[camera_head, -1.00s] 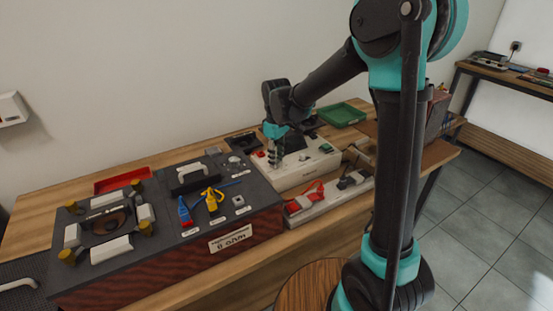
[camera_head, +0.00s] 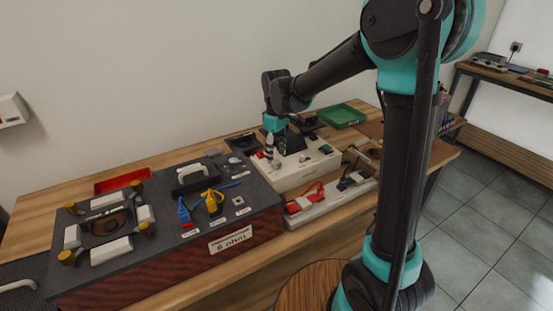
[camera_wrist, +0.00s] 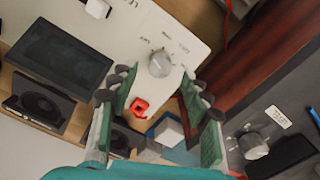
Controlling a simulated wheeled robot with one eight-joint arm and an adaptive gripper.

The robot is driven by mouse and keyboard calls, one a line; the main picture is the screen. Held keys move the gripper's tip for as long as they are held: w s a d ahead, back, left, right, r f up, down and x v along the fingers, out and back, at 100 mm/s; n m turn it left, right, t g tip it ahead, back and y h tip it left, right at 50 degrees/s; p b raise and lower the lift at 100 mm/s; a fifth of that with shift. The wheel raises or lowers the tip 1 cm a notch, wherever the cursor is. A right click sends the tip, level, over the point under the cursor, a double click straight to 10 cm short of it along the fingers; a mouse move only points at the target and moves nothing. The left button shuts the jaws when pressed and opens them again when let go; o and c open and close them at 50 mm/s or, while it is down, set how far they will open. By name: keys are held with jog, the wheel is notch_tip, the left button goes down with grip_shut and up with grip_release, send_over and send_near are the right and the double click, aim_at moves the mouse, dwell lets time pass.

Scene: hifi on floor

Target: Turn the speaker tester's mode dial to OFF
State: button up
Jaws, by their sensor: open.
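The speaker tester (camera_head: 318,160) is a white box on the bench, right of the dark speaker box. In the wrist view its pale panel (camera_wrist: 120,25) carries a round grey mode dial (camera_wrist: 160,63) with small labels around it. I cannot read the labels or the pointer direction surely. My gripper (camera_wrist: 157,82) is open; its green-padded fingers stand either side of the dial's line, with the dial just beyond the tips. I see no contact. In the head view my gripper (camera_head: 275,152) hangs over the tester's left end and hides the dial area.
A dark screen (camera_wrist: 60,58) and a red switch (camera_wrist: 140,106) are near the dial. The dark speaker box (camera_head: 150,235) with a grey knob (camera_wrist: 253,146) stands close on the left in the head view. A green tray (camera_head: 342,115) is behind, a red tray (camera_head: 120,180) at left.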

aim_at(277, 162)
notch_tip(277, 162, up, 9)
dwell(0.3)
jog(key=s+d+f+m+t, duration=0.1)
jog(key=s+d+f+m, duration=0.1)
jog(key=d, duration=0.4)
jog(key=s+d+f+m+t, duration=0.1)
jog(key=s+d+f+m, duration=0.2)
jog(key=s+d+f, duration=0.2)
jog(key=s+d+f+m+t, duration=0.1)
jog(key=s+d+f+m, duration=0.2)
jog(key=d, duration=0.5)
jog(key=shift+s+f, duration=0.75)
jog(key=shift+s, duration=0.2)
jog(key=s+d+f+m+t, duration=0.1)
jog(key=s+d+f+m, duration=0.2)
jog(key=s, duration=0.4)
notch_tip(277, 162, down, 2)
jog(key=shift+s+d+f, duration=0.15)
jog(key=shift+s+d, duration=0.05)
jog(key=shift+d, duration=0.65)
